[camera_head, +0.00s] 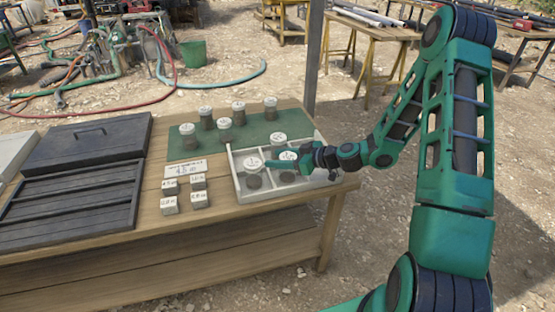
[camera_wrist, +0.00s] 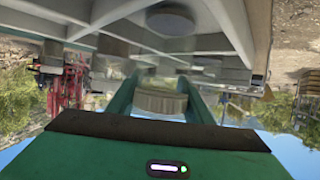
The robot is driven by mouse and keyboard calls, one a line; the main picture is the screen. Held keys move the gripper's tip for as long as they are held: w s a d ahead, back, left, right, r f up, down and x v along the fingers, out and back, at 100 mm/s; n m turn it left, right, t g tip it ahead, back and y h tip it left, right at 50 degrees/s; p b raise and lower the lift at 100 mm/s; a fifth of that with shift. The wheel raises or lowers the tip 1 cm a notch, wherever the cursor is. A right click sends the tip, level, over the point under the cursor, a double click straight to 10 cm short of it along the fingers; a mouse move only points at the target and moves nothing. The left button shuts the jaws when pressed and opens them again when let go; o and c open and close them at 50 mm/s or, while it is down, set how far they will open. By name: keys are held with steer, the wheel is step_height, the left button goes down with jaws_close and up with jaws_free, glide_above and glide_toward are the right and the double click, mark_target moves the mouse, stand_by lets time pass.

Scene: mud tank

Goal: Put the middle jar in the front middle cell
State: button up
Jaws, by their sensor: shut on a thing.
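My gripper (camera_head: 280,161) reaches in from the right, low over the white divided tray (camera_head: 262,194). It is shut on a white-lidded jar (camera_head: 288,155), which looks upright. In the wrist view the held jar's pale lid (camera_wrist: 158,103) sits between the two green fingers, with the tray (camera_wrist: 60,25) filling the top. A finger hides part of the jar, and I cannot tell whether its base touches the tray. Another white-lidded jar (camera_head: 254,162) is in the tray left of the fingers, and one more (camera_head: 278,142) is behind. Dark round patches show in the front cells.
Several lidded jars (camera_head: 239,113) stand on the green mat (camera_head: 180,152) behind the tray. Small labelled blocks (camera_head: 199,199) and a sign card (camera_head: 185,169) are left of it. A dark case (camera_head: 85,145) and slatted panel (camera_head: 70,205) cover the table's left side.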

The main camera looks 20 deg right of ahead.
steer(key=shift+f, duration=0.1)
steer(key=o, duration=1.3)
steer(key=shift+c, duration=0.2)
